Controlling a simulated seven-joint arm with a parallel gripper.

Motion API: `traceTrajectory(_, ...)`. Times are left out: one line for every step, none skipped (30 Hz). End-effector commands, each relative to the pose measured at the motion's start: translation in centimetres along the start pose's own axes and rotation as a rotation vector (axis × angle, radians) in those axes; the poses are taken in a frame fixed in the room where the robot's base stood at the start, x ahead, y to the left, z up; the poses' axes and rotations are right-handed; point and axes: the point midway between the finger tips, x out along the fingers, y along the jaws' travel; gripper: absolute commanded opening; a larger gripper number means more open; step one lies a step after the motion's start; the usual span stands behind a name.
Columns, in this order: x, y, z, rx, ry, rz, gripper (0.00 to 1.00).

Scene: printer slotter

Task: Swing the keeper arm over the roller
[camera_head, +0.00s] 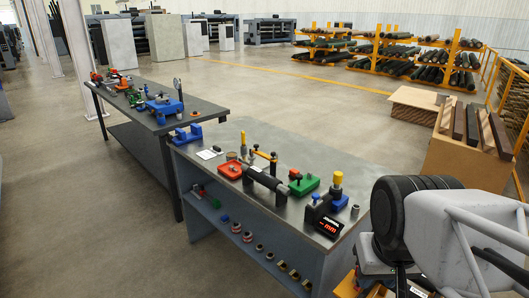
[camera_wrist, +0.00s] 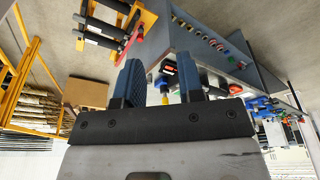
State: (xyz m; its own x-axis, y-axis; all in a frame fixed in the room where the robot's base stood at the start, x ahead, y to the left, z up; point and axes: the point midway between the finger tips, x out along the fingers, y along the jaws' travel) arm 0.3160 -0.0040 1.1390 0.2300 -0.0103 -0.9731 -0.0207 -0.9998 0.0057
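On the near workbench in the head view, a black roller (camera_head: 266,182) lies at a slant between a red block (camera_head: 230,170) and a green block (camera_head: 303,185). A thin dark arm with yellow-orange ends (camera_head: 263,155), apparently the keeper arm, stands just behind the roller. Whether it crosses over the roller is too small to tell. In the wrist view my gripper (camera_wrist: 158,75) shows two blue fingers spread apart with nothing held between them. The bench items appear small beyond the fingers, well away. My gripper's fingers do not show in the head view.
The near workbench (camera_head: 283,143) also bears a yellow-topped black device (camera_head: 335,185), a blue block (camera_head: 341,202) and a red-digit display (camera_head: 328,228). A second bench (camera_head: 200,106) stands behind left. A wooden crate (camera_head: 455,157) with dark bars stands right.

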Motion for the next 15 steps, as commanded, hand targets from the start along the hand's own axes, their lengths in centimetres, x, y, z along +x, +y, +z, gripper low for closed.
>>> traceTrajectory(0.0,0.0,0.0,0.0,0.0,0.0,0.27)
traceTrajectory(0.0,0.0,-0.1,0.0,0.0,0.0,0.23)
traceTrajectory(-0.1,0.0,-0.2,-0.001,0.0,-0.001,0.17)
traceTrajectory(-0.1,0.0,-0.2,-0.001,-0.001,-0.002,0.12)
traceTrajectory(-0.1,-0.1,-0.4,-0.002,-0.001,-0.002,0.07)
traceTrajectory(-0.2,-0.1,-0.6,-0.003,-0.001,-0.004,0.01)
traceTrajectory(-0.2,-0.1,-0.7,-0.004,-0.002,-0.005,0.0)
traceTrajectory(-0.3,-0.1,-1.0,-0.005,-0.002,-0.006,0.0)
traceTrajectory(-0.4,-0.2,-1.3,-0.007,-0.003,-0.009,0.0)
traceTrajectory(-0.5,-0.2,-1.6,-0.008,-0.004,-0.011,0.0)
traceTrajectory(-0.6,-0.3,-1.9,-0.01,-0.005,-0.013,0.0)
traceTrajectory(-0.7,-0.3,-2.4,-0.013,-0.007,-0.017,0.0)
traceTrajectory(-0.8,-0.4,-2.8,-0.016,-0.008,-0.02,0.0)
traceTrajectory(-0.9,-0.5,-3.2,-0.018,-0.008,-0.023,0.0)
traceTrajectory(-1.1,-0.5,-3.8,-0.021,-0.01,-0.028,0.0)
